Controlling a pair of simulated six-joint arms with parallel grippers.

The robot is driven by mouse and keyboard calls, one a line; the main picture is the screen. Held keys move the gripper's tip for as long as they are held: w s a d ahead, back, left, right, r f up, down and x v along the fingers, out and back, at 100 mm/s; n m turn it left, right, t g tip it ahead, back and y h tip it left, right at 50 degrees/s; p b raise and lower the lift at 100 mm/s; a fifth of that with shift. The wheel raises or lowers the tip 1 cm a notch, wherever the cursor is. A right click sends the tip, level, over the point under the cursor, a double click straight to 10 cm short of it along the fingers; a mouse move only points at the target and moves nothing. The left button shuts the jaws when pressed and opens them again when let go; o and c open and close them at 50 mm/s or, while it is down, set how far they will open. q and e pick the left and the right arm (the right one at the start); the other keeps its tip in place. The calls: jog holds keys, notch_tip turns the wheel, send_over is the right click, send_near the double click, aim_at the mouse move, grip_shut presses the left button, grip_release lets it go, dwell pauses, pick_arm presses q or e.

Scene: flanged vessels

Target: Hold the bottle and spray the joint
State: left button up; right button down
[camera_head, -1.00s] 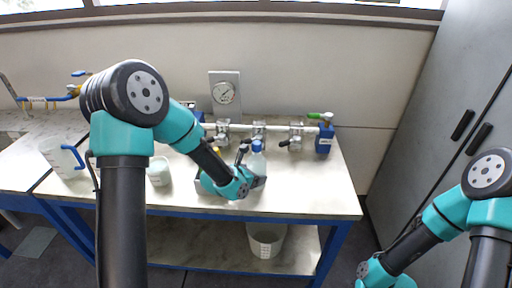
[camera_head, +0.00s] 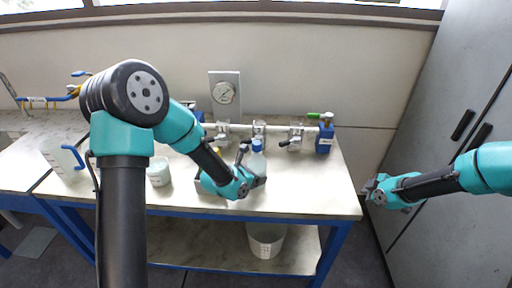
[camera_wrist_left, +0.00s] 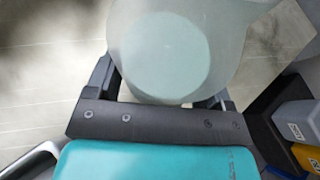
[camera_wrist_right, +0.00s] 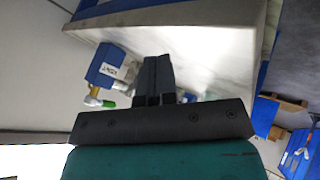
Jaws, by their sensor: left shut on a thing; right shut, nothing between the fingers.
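My left gripper (camera_head: 256,182) is low over the bench and shut on a pale translucent bottle. The bottle (camera_wrist_left: 178,50) fills the space between the fingers in the left wrist view. In the head view a bottle with a blue cap (camera_head: 257,158) shows right behind the gripper; the arm hides its lower part. A white pipe run (camera_head: 275,128) along the wall side has several clamped joints (camera_head: 259,130). My right gripper (camera_head: 369,189) is shut and empty, off the bench's right edge. Its closed fingers (camera_wrist_right: 153,76) show in the right wrist view.
A blue block (camera_head: 325,139) with a green-handled valve ends the pipe at the right. A beaker (camera_head: 159,172) and a blue-handled jug (camera_head: 62,156) stand left. Grey cabinets (camera_head: 445,110) stand right. The bench's right front is clear.

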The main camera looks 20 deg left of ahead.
jog(key=a+r+n, duration=0.4)
jog(key=a+r, duration=0.3)
jog(key=a, duration=0.6)
jog(key=s+a+r+n+t+h, duration=0.1)
jog(key=a+r+n, duration=0.4)
jog(key=a, duration=0.8)
jog(key=a+r+n+t+h, duration=0.1)
jog(key=a+r+n, duration=0.4)
jog(key=a+r, duration=0.6)
jog(key=shift+s+a+r, duration=0.1)
jog(key=shift+a, duration=0.4)
jog(key=shift+s+a+r, duration=0.1)
jog(key=shift+a, duration=0.35)
